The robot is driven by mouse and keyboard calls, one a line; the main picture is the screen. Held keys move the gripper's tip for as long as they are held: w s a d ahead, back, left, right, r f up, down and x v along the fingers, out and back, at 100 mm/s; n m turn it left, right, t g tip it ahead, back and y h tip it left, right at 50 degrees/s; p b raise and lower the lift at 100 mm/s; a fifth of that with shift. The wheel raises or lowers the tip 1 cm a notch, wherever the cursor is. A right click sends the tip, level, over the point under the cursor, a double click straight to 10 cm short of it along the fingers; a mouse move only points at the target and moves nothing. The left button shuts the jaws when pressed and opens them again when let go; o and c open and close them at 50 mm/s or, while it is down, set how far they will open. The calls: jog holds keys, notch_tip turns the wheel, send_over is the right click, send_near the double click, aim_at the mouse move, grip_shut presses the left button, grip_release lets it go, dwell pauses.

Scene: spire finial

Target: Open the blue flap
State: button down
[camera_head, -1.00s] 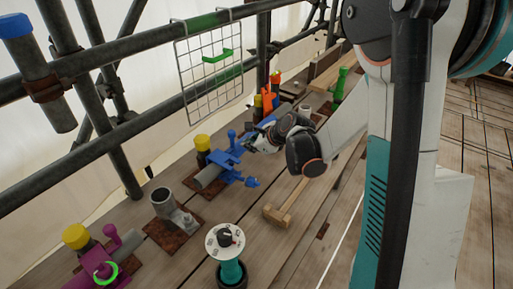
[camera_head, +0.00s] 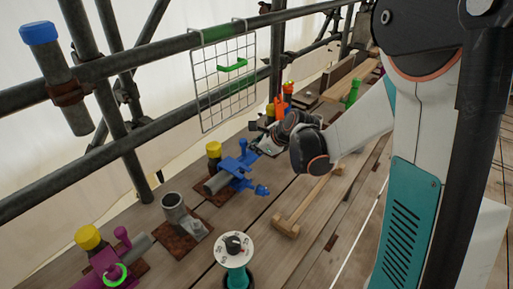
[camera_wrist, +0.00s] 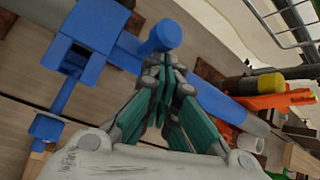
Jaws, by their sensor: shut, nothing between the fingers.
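The blue fitting (camera_head: 232,172) sits on a grey pipe stub on the deck. It has an upright round-topped knob and an arm reaching toward the lower right. In the wrist view its square frame (camera_wrist: 88,30) is at the upper left, with a blue knob (camera_wrist: 162,38) right of it. I cannot tell which blue part is the flap. My gripper (camera_head: 256,147) is just right of the fitting in the head view. In the wrist view my gripper (camera_wrist: 163,68) is shut and empty, its fingertips just below the knob. I cannot tell whether they touch. A blue bar (camera_wrist: 222,100) runs behind the fingers.
An orange fitting (camera_head: 284,98) stands beyond my gripper. A wire basket (camera_head: 226,80) hangs from the scaffold rail above. A wooden piece (camera_head: 305,205) lies to the right. A white round dial (camera_head: 234,247), a grey pipe stub (camera_head: 176,213) and a magenta fitting (camera_head: 108,268) are nearer.

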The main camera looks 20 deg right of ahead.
jog(key=shift+w+a+r+g+h+p, duration=0.1)
jog(key=shift+w+r+g+h+p, duration=0.05)
jog(key=shift+r+g+h+p, duration=0.2)
jog(key=r+g+p, duration=0.1)
jog(key=w+a+r+g+h+p, duration=0.1)
jog(key=p, duration=0.1)
jog(key=shift+w+r+g, duration=0.1)
jog(key=shift+w+g, duration=0.15)
jog(key=w+a+g+h+p, duration=0.1)
jog(key=g, duration=0.1)
jog(key=w+a+r+g+h+p, duration=0.1)
jog(key=h, duration=0.1)
jog(key=shift+w+r+n+g, duration=0.15)
jog(key=shift+w+n+g, duration=0.15)
jog(key=shift+w+g, duration=0.1)
jog(key=shift+w+a, duration=0.6)
jog(key=shift+w, duration=0.35)
jog(key=shift+w+a, duration=0.6)
jog(key=shift+w, duration=0.35)
